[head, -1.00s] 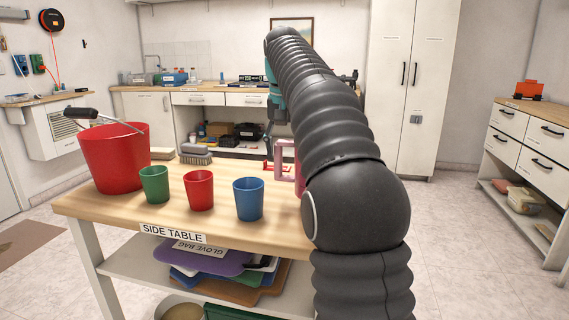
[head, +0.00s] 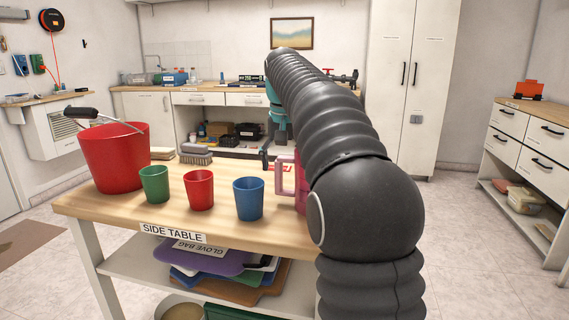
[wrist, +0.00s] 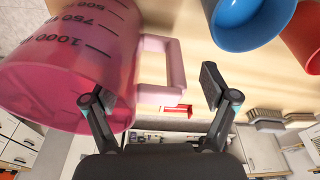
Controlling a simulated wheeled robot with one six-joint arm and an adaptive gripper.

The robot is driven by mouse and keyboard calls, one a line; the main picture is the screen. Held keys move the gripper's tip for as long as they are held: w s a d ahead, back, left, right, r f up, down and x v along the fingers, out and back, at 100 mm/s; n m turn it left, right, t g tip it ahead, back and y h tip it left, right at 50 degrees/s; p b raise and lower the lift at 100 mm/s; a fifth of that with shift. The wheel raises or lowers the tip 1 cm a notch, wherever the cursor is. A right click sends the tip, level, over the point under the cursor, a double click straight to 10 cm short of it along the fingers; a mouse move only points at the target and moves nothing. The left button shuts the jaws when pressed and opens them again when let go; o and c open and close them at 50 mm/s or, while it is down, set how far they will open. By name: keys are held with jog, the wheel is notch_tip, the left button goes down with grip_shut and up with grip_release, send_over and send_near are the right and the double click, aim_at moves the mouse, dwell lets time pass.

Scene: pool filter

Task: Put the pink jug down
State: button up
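The pink jug (head: 299,188) appears to stand upright on the right end of the side table (head: 110,205), mostly hidden behind my arm in the head view. Its handle points left there. In the wrist view the translucent jug (wrist: 60,75) with dark volume marks fills the upper left, and its pale pink handle lies between my fingers. My gripper (wrist: 156,95) is open. The right finger is clear of the handle, and the left finger overlaps the jug's body in the picture. Contact at the left finger cannot be told.
A blue cup (head: 248,199), a red cup (head: 199,190) and a green cup (head: 154,184) stand left of the jug. A red bucket (head: 112,158) is at the far left. Brushes (head: 196,155) lie at the table's back. The blue cup (wrist: 250,20) is close to my gripper.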

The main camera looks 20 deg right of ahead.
jog(key=shift+s+r, duration=0.5)
jog(key=shift+r, duration=3.25)
jog(key=s+a+f+n+t, duration=0.15)
jog(key=s+a, duration=0.25)
jog(key=s, duration=0.4)
jog(key=s+a+f+n+t, duration=0.1)
jog(key=s+a+f, duration=0.2)
jog(key=s+f, duration=0.8)
jog(key=s+a+f+n+t, duration=0.1)
jog(key=s+a+f+n, duration=0.1)
jog(key=s+f, duration=0.9)
jog(key=shift+a+f+y, duration=0.4)
jog(key=shift+f, duration=0.45)
jog(key=shift+t, duration=0.25)
